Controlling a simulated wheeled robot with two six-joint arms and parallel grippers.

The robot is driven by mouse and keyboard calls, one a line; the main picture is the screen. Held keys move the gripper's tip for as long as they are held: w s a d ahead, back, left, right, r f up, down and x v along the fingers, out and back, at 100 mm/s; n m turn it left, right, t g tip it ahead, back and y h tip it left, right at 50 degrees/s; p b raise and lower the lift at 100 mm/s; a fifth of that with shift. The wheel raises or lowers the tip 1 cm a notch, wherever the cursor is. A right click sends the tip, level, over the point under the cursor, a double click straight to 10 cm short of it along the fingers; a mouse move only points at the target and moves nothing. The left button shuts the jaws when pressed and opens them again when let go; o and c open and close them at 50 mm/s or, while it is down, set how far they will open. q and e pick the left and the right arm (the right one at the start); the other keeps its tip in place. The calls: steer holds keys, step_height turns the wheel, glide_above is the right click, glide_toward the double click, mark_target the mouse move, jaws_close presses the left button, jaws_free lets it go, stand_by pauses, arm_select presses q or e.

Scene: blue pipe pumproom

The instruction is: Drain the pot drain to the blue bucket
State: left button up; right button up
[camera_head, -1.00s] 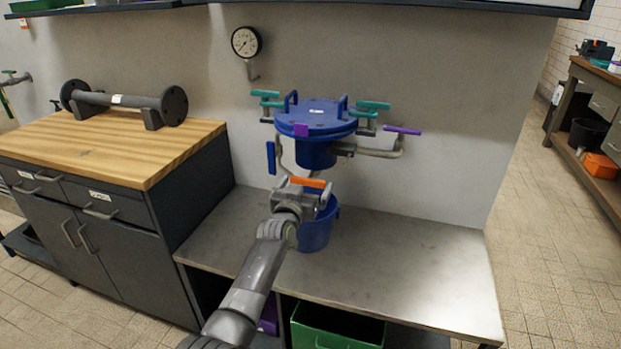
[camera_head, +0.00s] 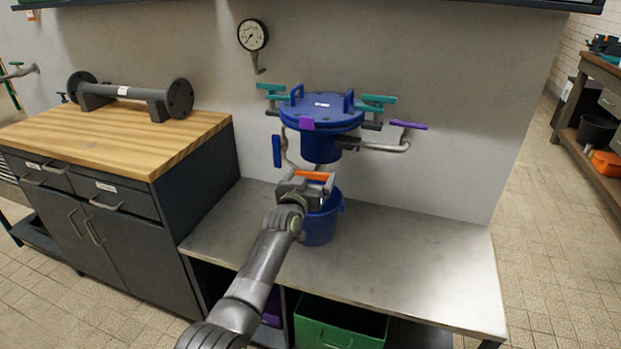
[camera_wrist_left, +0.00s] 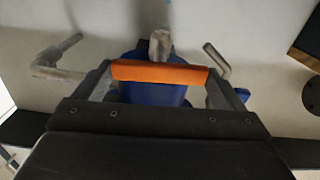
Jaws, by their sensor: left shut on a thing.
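The blue pot (camera_head: 321,118) with a bolted lid is mounted at the wall above the grey bench. The blue bucket (camera_head: 319,226) stands upright on the bench below it, partly hidden by my left gripper. An orange handle (camera_head: 311,176) is under the pot, above the bucket. My left gripper (camera_head: 306,184) is shut on this orange handle, which also lies between the fingers in the left wrist view (camera_wrist_left: 160,73). The pot's underside outlet is mostly hidden behind the gripper. My right gripper is not in view.
Teal handles (camera_head: 377,101), a blue handle (camera_head: 277,151) and a purple handle (camera_head: 408,125) surround the pot. A gauge (camera_head: 252,35) hangs on the wall. The bench top (camera_head: 420,260) is clear on the right. A green crate (camera_head: 340,322) sits below.

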arm_select(q)
steer(key=shift+n+p, duration=0.55)
steer(key=shift+n, duration=2.45)
steer(key=o, duration=0.6)
steer(key=shift+o, duration=0.5)
steer(key=shift+w+f, duration=0.1)
